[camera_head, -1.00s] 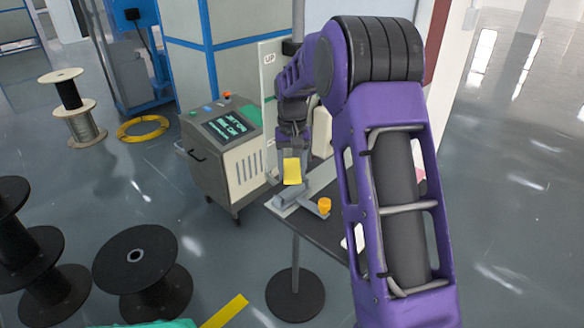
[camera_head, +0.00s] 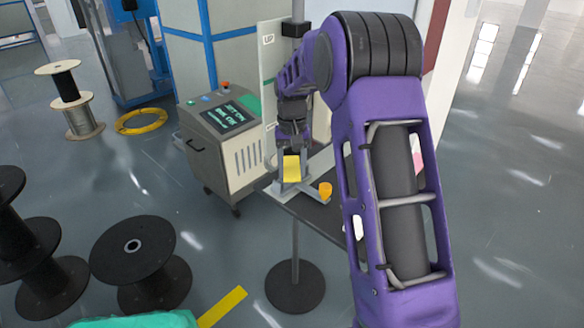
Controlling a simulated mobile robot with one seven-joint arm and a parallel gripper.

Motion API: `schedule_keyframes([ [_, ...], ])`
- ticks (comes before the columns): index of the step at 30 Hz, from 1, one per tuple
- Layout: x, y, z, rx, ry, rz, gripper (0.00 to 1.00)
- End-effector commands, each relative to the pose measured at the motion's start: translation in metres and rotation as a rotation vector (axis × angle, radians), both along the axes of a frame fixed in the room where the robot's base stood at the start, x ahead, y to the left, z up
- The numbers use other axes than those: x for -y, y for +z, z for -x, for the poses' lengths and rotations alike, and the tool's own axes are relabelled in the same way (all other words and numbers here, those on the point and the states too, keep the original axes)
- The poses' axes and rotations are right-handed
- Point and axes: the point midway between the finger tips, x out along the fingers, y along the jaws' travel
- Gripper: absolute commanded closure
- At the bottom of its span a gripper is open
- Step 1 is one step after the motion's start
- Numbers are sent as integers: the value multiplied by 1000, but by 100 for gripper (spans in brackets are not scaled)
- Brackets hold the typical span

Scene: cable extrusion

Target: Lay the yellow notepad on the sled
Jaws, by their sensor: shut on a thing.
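The yellow notepad (camera_head: 291,169) hangs in my gripper (camera_head: 291,160), between its two grey fingers, which are shut on it. It is close above a light grey metal piece (camera_head: 283,192) at the near left end of the dark table, which may be the sled. The notepad and fingers hide part of this piece. I cannot tell whether the notepad touches it.
An orange-yellow knob (camera_head: 325,190) stands just right of the notepad. The dark table (camera_head: 318,212) is partly hidden by my arm. A grey control cabinet (camera_head: 222,145) stands to the left, with a white panel (camera_head: 268,90) behind the gripper.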

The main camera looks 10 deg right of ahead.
Motion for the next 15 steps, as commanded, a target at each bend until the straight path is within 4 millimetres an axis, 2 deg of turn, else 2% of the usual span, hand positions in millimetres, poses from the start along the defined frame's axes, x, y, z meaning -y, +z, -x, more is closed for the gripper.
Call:
schedule_keyframes([
  [15,0,-11,0,-1,0,0,100],
])
